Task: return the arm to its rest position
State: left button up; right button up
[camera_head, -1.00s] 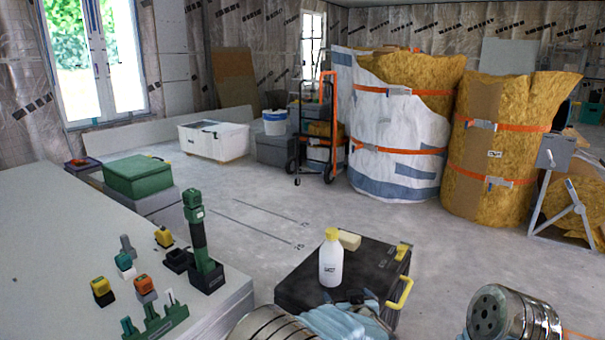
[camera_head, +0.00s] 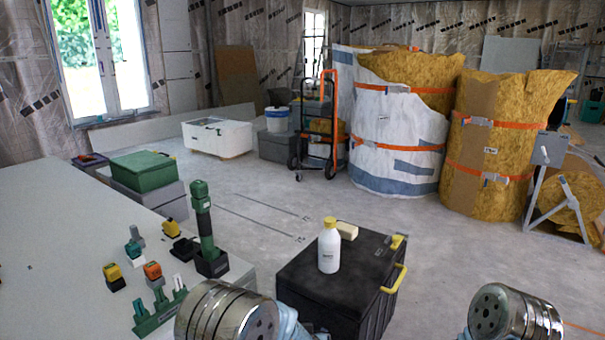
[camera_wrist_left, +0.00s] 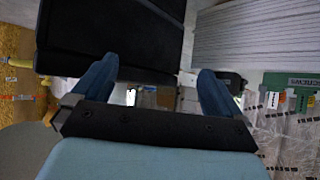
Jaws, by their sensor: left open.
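My left arm's silver wrist link (camera_head: 228,314) is at the bottom of the head view, between the white table and the black case. A light-blue part of that arm shows beside it, cut off by the lower edge. In the left wrist view my left gripper (camera_wrist_left: 155,78) has its two blue fingers spread wide with nothing between them. My right arm's silver link (camera_head: 512,316) is at the bottom right of the head view. Its gripper is out of the picture.
A black case (camera_head: 335,280) with a white bottle (camera_head: 329,250) and a pale block on top stands close by. The table (camera_head: 60,260) at left holds several tools. Insulation rolls (camera_head: 492,150) stand behind. Open floor (camera_head: 250,195) lies between.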

pick_arm(q)
jog(key=s+a+f+g+h+p, duration=0.1)
jog(key=s+a+f+g, duration=0.2)
jog(key=s+a+f, duration=0.4)
jog(key=s+a+f+g+h, duration=0.25)
jog(key=s+a+f, duration=0.2)
jog(key=s, duration=0.55)
jog(key=s+f+n+g+h, duration=0.1)
jog(key=s+g, duration=0.3)
jog(key=s, duration=0.7)
jog(key=shift+s+a+f+p, duration=0.2)
jog(key=shift+a+f+p, duration=0.05)
jog(key=shift+a+p, duration=0.15)
